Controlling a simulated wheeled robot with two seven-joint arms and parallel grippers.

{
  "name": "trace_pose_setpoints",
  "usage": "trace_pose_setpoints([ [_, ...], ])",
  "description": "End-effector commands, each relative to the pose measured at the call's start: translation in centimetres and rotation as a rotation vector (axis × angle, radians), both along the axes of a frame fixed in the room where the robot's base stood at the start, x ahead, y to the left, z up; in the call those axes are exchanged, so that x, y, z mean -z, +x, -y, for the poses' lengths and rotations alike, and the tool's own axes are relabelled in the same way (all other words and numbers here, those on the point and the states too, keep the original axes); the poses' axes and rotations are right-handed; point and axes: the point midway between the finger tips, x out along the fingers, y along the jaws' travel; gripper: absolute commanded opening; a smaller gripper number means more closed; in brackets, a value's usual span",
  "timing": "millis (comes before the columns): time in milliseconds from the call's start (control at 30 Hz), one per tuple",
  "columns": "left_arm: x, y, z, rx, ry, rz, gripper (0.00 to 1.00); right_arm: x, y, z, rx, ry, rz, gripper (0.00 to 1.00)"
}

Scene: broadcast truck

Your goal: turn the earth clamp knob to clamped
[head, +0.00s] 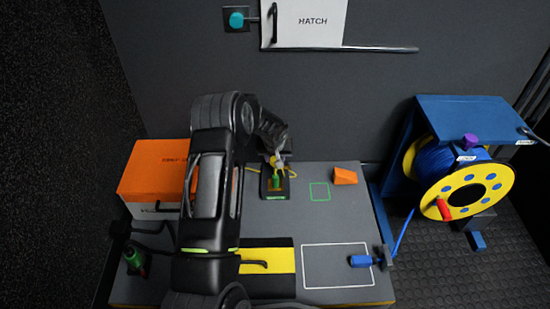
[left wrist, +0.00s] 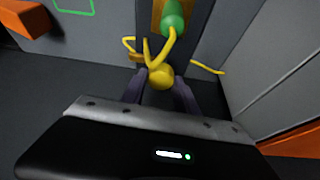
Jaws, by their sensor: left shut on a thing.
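The earth clamp knob is a round yellow piece (left wrist: 160,76), seen between the two dark fingers of my left gripper (left wrist: 160,88) in the left wrist view. My left gripper is shut on it. Yellow prongs or cable lengths spread out around the knob. A green piece (left wrist: 173,14) stands just beyond it. In the head view my left gripper (head: 274,156) is above the back of the grey bench, and its arm hides part of the bench. The green piece (head: 277,182) sits on a small dark base there. My right gripper is not in view.
An orange box (head: 155,168) stands left of my arm. An orange wedge (head: 345,176) and a green outlined square (head: 319,192) lie to the right. A blue connector (head: 361,261) sits at the white outline. A yellow cable reel (head: 466,193) stands beyond the bench's right edge.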

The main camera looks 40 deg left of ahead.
Motion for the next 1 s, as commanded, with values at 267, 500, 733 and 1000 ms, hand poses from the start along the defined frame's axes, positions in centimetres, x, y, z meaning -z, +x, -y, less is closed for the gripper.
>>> trace_pose_setpoints([
  [267, 0.0, 0.0, 0.0, 0.001, 0.0, 0.0, 0.0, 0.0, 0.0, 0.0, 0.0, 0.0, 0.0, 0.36],
  [500, -0.1, -0.1, -0.1, 0.035, -0.001, 0.0, 0.0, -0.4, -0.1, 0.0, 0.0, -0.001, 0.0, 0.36],
  [733, -0.2, -0.1, -0.2, 0.138, -0.001, 0.001, 0.0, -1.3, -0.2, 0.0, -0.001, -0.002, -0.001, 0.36],
  [1000, -0.2, -0.2, -0.4, 0.348, -0.003, 0.002, 0.0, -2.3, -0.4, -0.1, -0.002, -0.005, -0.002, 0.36],
])
